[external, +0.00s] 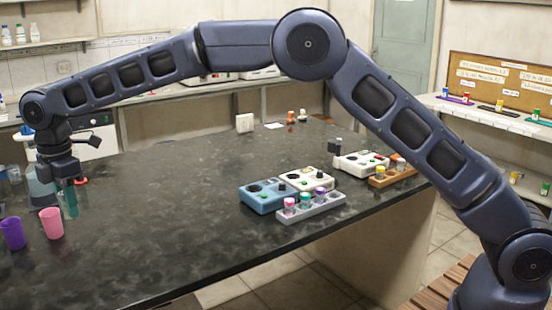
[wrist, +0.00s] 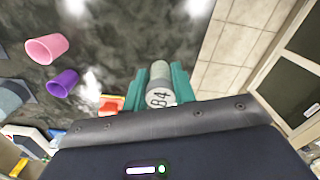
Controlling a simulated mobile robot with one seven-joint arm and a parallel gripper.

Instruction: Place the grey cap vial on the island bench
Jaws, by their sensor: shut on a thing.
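My gripper (external: 70,202) hangs pointing down over the left part of the dark island bench (external: 170,220). In the wrist view, my gripper's teal fingers (wrist: 159,75) are shut on the grey cap vial (wrist: 159,98). Its round cap faces the camera and bears a mark that looks like 84. The dark bench top (wrist: 115,30) lies beyond the vial. In the external view I cannot make out the vial at the fingers, and whether it touches the bench is unclear.
A pink cup (external: 51,223) and a purple cup (external: 13,233) stand near my gripper. Blue (external: 264,196) and white (external: 306,179) devices and a grey rack (external: 311,207) with several capped vials stand further right. The bench middle is clear.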

